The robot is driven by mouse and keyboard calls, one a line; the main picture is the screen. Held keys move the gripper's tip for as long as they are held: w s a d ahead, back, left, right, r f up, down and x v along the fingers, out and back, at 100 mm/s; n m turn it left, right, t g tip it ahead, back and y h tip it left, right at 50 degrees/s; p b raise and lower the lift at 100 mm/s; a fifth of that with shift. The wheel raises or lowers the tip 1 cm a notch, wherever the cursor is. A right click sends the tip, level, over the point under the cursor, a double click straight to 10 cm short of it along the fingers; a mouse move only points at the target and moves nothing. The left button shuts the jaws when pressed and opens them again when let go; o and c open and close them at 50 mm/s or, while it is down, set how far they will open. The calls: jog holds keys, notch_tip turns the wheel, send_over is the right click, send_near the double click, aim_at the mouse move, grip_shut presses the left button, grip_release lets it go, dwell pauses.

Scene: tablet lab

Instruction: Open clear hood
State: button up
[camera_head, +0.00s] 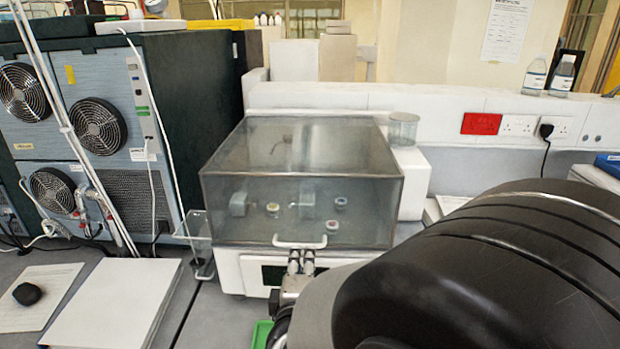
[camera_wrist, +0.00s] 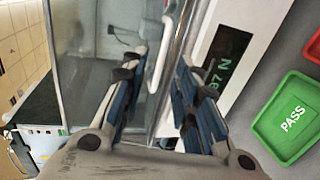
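The clear hood (camera_head: 300,150) is a grey-tinted transparent box. It sits closed over a white tester (camera_head: 232,270) with a dark display. A white handle (camera_head: 300,243) is fixed at the hood's lower front edge. My gripper (camera_head: 301,256) is at the handle, with its fingertips just below it in the head view. In the wrist view my gripper (camera_wrist: 160,65) is open, and the white handle (camera_wrist: 162,55) lies between its two fingers with gaps on both sides. The display (camera_wrist: 222,58) reads "97 N" there. Small parts show dimly inside the hood.
A clear cup (camera_head: 403,128) stands on a white block behind right. A clear holder (camera_head: 196,232) is close on the left, beside a fan cabinet (camera_head: 180,120). Space above the hood looks clear.

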jog(key=b+x, duration=0.1)
jog(key=x, duration=0.6)
jog(key=shift+f, duration=0.25)
jog(key=shift+c, duration=0.5)
grip_shut()
